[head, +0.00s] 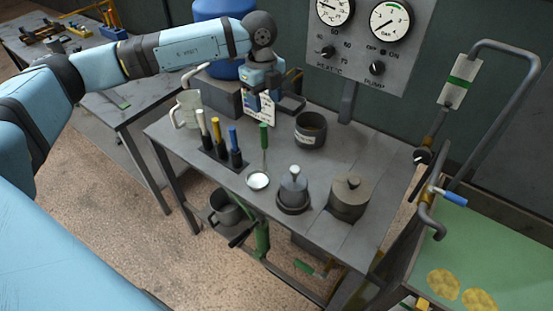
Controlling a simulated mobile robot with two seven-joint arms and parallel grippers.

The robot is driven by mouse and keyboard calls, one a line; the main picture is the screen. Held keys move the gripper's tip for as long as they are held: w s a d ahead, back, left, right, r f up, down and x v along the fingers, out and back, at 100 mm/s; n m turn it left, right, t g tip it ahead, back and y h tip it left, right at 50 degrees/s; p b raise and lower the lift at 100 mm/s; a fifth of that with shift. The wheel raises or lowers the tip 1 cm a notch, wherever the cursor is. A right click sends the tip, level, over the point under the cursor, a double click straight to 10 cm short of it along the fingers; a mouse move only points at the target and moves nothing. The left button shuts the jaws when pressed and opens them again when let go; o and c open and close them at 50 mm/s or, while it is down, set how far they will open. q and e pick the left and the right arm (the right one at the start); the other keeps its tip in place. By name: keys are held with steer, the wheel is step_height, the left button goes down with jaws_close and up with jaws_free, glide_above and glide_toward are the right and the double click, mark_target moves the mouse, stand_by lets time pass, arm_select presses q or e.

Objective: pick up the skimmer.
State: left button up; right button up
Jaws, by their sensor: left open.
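The skimmer seems to be the tool with a green handle (264,137), a thin shaft and a pale round head (258,180) near the front edge of the grey metal table (225,172). My left gripper (273,101) is open above the back of the table, beyond and above the green handle. It appears empty and apart from the tool. My right gripper is out of view.
Several handled tools (217,130) stand in a dark rack left of the skimmer. A dark labelled pot (311,130), a domed knobbed piece (293,191) and a lidded pot (348,198) stand to its right. A clear jug (187,110) stands back left. A gauge panel (369,40) rises behind.

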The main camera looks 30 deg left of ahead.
mark_target(264, 131)
arm_select(q)
steer(key=shift+n+y, duration=0.3)
steer(key=shift+y, duration=0.1)
steer(key=f, duration=0.2)
steer(key=a+f+p, duration=0.1)
steer(key=f, duration=0.4)
steer(key=shift+w+a+f+p, duration=0.2)
steer(key=shift+w+a+p, duration=0.05)
steer(key=shift+w+p, duration=0.1)
steer(key=f, duration=0.1)
steer(key=f+p, duration=0.1)
steer(key=f, duration=0.1)
steer(key=w+f+p, duration=0.1)
steer(key=shift+a+f, duration=0.2)
steer(key=shift+f, duration=0.45)
jaws_close()
